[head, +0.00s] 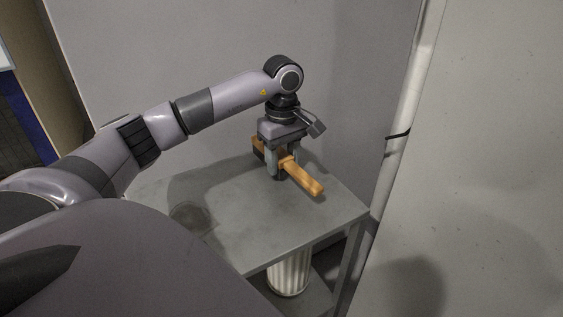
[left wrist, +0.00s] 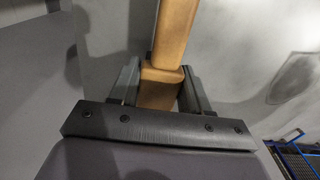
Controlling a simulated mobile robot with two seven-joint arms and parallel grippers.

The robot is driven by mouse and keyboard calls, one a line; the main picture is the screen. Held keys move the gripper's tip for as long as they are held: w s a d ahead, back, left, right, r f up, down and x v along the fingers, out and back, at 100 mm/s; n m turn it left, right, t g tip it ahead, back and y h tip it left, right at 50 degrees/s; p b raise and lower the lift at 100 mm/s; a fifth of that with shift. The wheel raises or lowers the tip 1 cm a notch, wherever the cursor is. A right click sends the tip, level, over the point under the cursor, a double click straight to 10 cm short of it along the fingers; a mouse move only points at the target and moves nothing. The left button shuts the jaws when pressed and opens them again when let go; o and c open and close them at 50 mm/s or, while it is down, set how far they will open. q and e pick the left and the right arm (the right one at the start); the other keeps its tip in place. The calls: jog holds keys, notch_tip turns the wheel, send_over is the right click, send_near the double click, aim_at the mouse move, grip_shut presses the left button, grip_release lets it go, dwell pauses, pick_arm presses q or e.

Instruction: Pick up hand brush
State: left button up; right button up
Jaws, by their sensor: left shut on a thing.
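The hand brush (head: 304,178) has an orange-brown wooden handle and a block end with dark bristles. In the head view its handle points toward the lower right and its block end lies toward the upper left. My left gripper (head: 279,170) points down and is shut on the brush near the middle. In the left wrist view the brush (left wrist: 174,40) runs up between the two fingers of my left gripper (left wrist: 158,88). Whether the brush touches the table is hard to tell. My right gripper does not show.
The brush is over a grey table (head: 230,235), whose top is otherwise clear. A white ribbed container (head: 290,275) stands below the table's front edge. Grey walls stand behind, and a pale panel (head: 480,180) with a vertical pipe (head: 404,130) rises on the right.

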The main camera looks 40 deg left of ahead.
pick_arm(q)
notch_tip(320, 180, up, 11)
jog(key=p, duration=0.1)
notch_tip(320, 180, up, 8)
jog(key=f+p, duration=0.1)
jog(key=p, duration=0.3)
send_over(283, 156)
jog(key=shift+a+r, duration=0.1)
jog(key=shift+r, duration=0.2)
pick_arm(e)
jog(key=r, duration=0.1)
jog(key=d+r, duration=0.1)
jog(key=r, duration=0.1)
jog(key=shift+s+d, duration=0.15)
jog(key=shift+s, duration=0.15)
